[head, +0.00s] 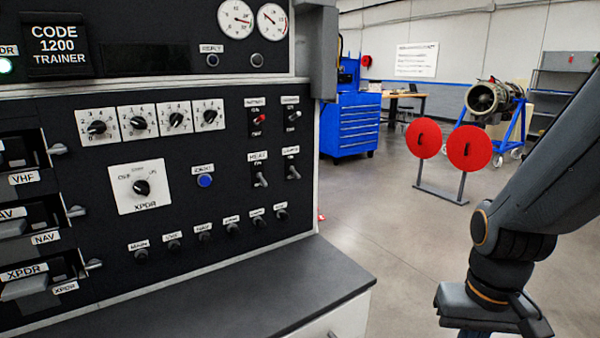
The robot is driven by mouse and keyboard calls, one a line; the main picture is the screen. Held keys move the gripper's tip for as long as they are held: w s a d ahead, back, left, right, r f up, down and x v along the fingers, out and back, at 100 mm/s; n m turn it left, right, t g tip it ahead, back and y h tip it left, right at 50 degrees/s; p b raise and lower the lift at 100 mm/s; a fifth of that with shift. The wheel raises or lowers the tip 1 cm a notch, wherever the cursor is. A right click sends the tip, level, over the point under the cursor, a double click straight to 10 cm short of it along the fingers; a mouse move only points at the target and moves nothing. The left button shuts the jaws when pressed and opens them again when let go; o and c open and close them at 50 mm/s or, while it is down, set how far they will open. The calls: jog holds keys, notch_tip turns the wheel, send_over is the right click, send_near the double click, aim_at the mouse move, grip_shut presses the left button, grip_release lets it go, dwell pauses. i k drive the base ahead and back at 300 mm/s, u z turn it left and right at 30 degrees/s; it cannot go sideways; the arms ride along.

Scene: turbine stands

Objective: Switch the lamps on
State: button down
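The black trainer panel (100,190) fills the left of the head view. A toggle switch with a small label that seems to read LAMPS (292,172) is near the panel's right edge. Its lever points down. Beside it on the left is the HEAT toggle (261,180), its lever also down. Above them are a red-tipped toggle (261,119) and a pale-tipped toggle (294,116). My gripper (492,312) is at the lower right, apart from the panel and to its right. Its fingertips are not clearly shown.
The panel also has several knobs, a blue button (205,180) and module slots at left. A dark ledge (230,295) juts out below it. Two red discs on a stand (443,147), a blue tool cabinet (347,125) and a turbine (490,98) stand farther back. Open floor lies between.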

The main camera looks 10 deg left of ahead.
aim_at(291, 168)
jog(key=u, duration=0.45)
jog(key=i, duration=0.85)
jog(key=u, duration=0.55)
jog(key=k, duration=1)
jog(key=u, duration=0.35)
jog(key=i, duration=0.7)
jog(key=z, duration=1.05)
